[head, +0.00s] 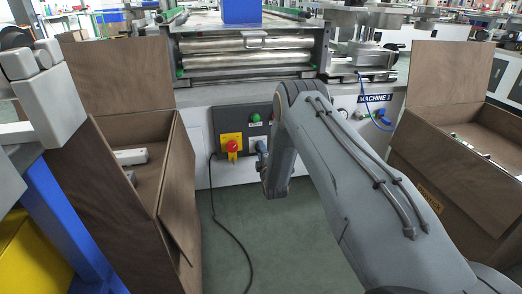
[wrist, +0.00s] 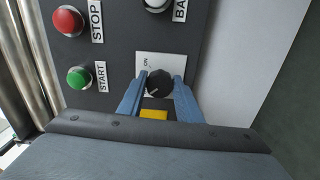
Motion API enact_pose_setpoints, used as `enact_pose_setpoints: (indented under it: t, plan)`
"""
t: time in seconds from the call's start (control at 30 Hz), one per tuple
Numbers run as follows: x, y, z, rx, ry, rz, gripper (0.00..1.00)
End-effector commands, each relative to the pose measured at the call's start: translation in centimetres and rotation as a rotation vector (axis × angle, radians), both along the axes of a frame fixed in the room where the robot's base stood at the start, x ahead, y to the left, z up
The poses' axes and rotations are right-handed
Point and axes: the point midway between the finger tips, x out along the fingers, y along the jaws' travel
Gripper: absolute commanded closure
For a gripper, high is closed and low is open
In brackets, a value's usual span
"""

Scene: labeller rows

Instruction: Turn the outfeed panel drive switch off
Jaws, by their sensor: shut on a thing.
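The black rotary switch knob (wrist: 159,82) sits on a white plate (wrist: 147,66) marked ON, on a dark panel. My gripper (wrist: 160,88) has its two blue fingers on either side of the knob, shut on it. A short pale mark shows on the knob's lower left; its exact setting is hard to read. A yellow patch (wrist: 154,114) shows between the fingers. In the head view, my gripper (head: 262,150) reaches the dark control panel (head: 228,117) on the machine front, and my arm hides the panel's right part and the knob.
A red STOP button (wrist: 67,20), a green START button (wrist: 79,77) and a white button (wrist: 157,3) are close to the knob. A red emergency stop (head: 232,146) sits left of my gripper. Brown open boxes (head: 112,202) (head: 455,185) flank the arm; a black cable hangs to the floor.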

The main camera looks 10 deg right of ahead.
Motion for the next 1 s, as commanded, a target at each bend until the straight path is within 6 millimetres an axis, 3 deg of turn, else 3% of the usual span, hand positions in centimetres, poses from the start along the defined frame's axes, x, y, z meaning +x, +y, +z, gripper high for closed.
enact_pose_setpoints:
  t: [0.7,0.73,0.83,1.0]
  plan:
    - [-0.10,0.00,-0.13,-0.079,0.003,0.000,0.91]
    - [-0.10,0.00,-0.14,-0.079,0.003,0.000,0.67]
    - [-0.08,0.00,-0.12,-0.078,0.003,0.000,0.50]
    - [-0.05,0.00,-0.05,-0.078,0.002,0.000,0.50]
